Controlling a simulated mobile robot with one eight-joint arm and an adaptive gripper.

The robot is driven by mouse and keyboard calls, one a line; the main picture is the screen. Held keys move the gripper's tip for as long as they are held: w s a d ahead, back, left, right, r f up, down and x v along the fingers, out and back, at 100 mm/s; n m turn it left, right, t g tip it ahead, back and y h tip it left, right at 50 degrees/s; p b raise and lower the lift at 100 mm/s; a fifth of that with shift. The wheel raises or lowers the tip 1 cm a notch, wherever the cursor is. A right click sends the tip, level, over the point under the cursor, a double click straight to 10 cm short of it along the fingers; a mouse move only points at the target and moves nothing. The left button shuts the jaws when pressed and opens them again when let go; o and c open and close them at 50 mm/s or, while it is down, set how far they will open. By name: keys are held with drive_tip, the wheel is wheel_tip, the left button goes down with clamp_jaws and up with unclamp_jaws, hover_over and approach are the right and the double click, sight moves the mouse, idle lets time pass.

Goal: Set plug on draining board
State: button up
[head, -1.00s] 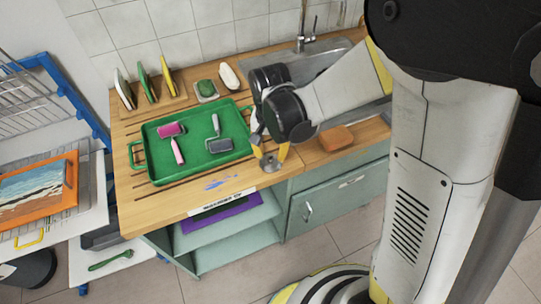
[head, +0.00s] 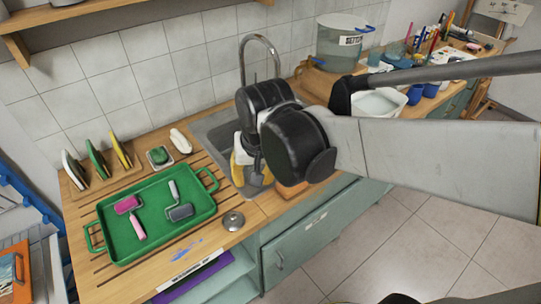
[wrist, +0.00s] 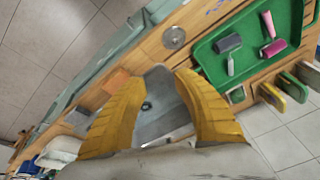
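The plug (head: 233,221), a round grey metal disc with a small knob, lies on the wooden counter to the right of the green tray. It also shows in the wrist view (wrist: 174,37). The grooved wooden draining board (head: 205,158) runs left of the sink and under the tray. The plug is on this wooden side, close to the front edge, near the groove ends. My gripper (head: 250,180) is over the sink (head: 215,130), apart from the plug. In the wrist view its yellow fingers (wrist: 158,78) are spread with nothing between them.
The green tray (head: 112,246) with two rollers covers much of the board. The tap (head: 261,42) rises behind the sink. An orange sponge (head: 290,191) lies right of my gripper. A water tank and cups stand further right.

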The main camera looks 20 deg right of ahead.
drive_tip(key=s+d+r+n+t, duration=0.2)
drive_tip(key=s+d+r+t, duration=0.1)
drive_tip(key=s+d, duration=0.3)
drive_tip(key=shift+s+r+t, duration=0.4)
drive_tip(key=shift+s+t, duration=0.05)
drive_tip(key=shift+t, duration=0.05)
